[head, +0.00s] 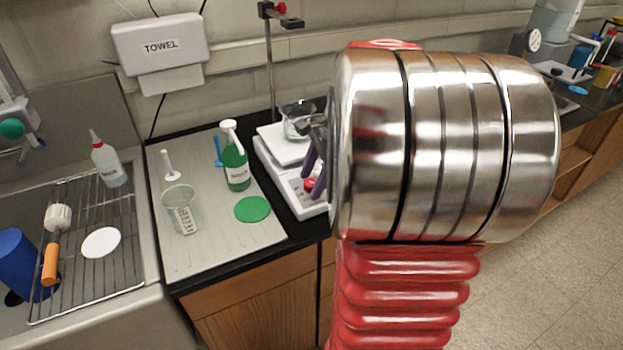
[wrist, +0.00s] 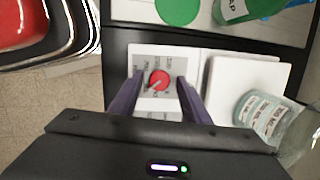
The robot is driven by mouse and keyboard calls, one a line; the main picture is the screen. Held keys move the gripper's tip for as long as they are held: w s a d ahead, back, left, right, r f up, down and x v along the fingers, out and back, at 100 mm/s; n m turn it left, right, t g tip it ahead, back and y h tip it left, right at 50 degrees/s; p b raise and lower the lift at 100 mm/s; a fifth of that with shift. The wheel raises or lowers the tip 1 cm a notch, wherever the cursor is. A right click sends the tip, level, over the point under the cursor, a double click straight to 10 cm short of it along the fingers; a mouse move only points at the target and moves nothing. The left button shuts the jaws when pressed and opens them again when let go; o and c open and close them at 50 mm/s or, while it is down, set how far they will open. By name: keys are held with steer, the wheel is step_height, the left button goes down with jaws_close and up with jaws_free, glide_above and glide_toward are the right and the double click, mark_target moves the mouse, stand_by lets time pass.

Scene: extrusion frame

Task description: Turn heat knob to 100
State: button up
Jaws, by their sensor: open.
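The red heat knob (wrist: 159,81) sits on the white front panel of the hot plate (wrist: 145,52), with small printed marks around it too small to read. It also shows in the head view as a small red spot (head: 310,185). My gripper (wrist: 156,92) is open, with its purple fingers on either side of the knob in the wrist view. I cannot tell whether they touch it. In the head view the purple fingers (head: 314,165) are by the knob, partly hidden by my arm. A glass beaker (head: 297,121) stands on the plate's white top.
A grey mat (head: 215,255) left of the hot plate holds a green soap bottle (head: 236,165), a beaker (head: 182,209) and a green disc (head: 252,208). A stand's metal rod (head: 270,70) rises behind. A drying rack (head: 125,230) is at far left.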

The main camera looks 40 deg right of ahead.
steer(key=v, duration=1.3)
steer(key=shift+r, duration=0.35)
steer(key=s+a+f+n+h, duration=0.2)
steer(key=a+f+n, duration=0.35)
steer(key=n, duration=0.35)
steer(key=s+a+f+n+t, duration=0.1)
steer(key=a+n, duration=0.5)
steer(key=a, duration=0.6)
steer(key=s+a+f+n+t, duration=0.1)
steer(key=s+a+f+n, duration=0.1)
steer(key=a+n, duration=0.5)
steer(key=s+a, duration=0.1)
steer(key=a, duration=0.4)
steer(key=shift+s+a, duration=0.15)
steer(key=shift+a, duration=0.1)
